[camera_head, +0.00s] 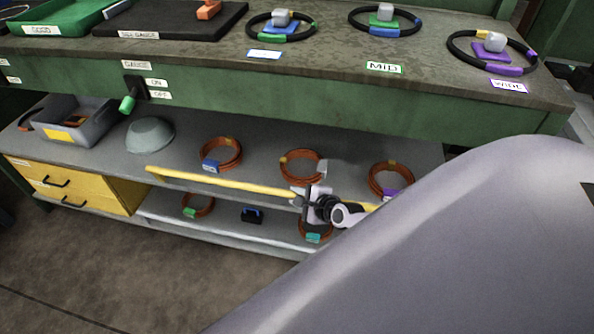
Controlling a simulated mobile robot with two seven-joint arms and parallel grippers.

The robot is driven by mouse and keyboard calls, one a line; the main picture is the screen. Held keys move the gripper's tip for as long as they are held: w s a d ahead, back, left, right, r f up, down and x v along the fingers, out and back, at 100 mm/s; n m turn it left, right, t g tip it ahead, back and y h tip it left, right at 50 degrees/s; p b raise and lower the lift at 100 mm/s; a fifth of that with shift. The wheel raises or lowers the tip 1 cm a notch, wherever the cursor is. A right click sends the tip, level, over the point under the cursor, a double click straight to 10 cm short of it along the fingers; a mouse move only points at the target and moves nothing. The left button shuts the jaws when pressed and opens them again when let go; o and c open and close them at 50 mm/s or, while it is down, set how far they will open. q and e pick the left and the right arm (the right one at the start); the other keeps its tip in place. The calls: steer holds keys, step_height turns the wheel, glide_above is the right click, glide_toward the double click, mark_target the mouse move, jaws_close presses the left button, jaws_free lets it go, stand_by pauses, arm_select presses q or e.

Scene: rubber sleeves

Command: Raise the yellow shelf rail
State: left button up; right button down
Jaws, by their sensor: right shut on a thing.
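The yellow shelf rail (225,182) runs along the front of the shelf under the bench, sloping slightly down to the right in the picture. My right gripper (306,197) is shut on the rail right of its middle. The gripper and wrist hide part of the rail, which shows again to the right. The left gripper is not in view.
Orange-brown rings with coloured tags, such as one ring (303,153), lie on the shelf (185,163) behind the rail. A grey bowl (150,134), a grey bin (72,142) and yellow drawers (75,187) are at left. The green bench (300,100) overhangs. A lower shelf (160,212) holds more rings.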

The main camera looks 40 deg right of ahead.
steer(key=shift+w+d+m+g+y, duration=0.6)
steer(key=shift+w+d+g, duration=0.15)
steer(key=shift+d+g, duration=0.1)
steer(key=c, duration=1)
jaws_free()
steer(key=shift+o, duration=0.2)
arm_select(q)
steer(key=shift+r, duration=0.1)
arm_select(e)
steer(key=shift+s+d+r+p, duration=0.1)
steer(key=shift+s+r+p, duration=0.15)
steer(key=shift+s+p, duration=0.05)
steer(key=p+v, duration=0.2)
steer(key=v, duration=0.2)
steer(key=shift+s+d+r, duration=0.1)
steer(key=shift+s+r, duration=0.1)
steer(key=shift+r, duration=0.05)
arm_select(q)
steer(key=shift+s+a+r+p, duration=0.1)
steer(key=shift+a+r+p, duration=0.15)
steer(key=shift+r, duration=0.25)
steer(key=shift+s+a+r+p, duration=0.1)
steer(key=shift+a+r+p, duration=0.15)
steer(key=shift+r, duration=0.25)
arm_select(e)
steer(key=shift+v, duration=0.85)
